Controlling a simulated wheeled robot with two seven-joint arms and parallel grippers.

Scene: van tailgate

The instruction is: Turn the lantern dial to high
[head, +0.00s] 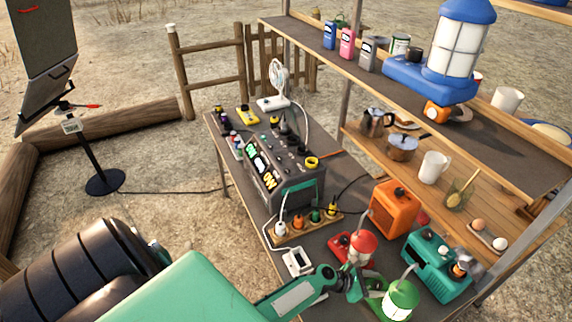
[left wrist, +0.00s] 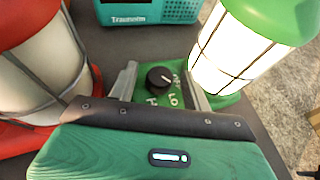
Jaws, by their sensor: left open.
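The green lantern (head: 400,299) stands on the lower table at the front, with a lit white globe. It fills the upper right of the left wrist view (left wrist: 243,55). On its green base is a black round dial (left wrist: 160,78) with a pale pointer mark toward the upper right. "LO" is printed below right of the dial; an "H" shows at lower left, partly hidden by my gripper. My left gripper (left wrist: 161,80) is open, its fingers on either side of the dial; contact cannot be told. In the head view the left gripper (head: 362,286) is beside the green lantern. My right gripper is not in view.
A red lantern (head: 361,249) stands close behind the left gripper. A teal radio (head: 437,265) and an orange heater (head: 394,209) are nearby. A blue lantern (head: 460,42) stands on the upper shelf. A power station (head: 285,170) and a socket strip (head: 306,224) are further left.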

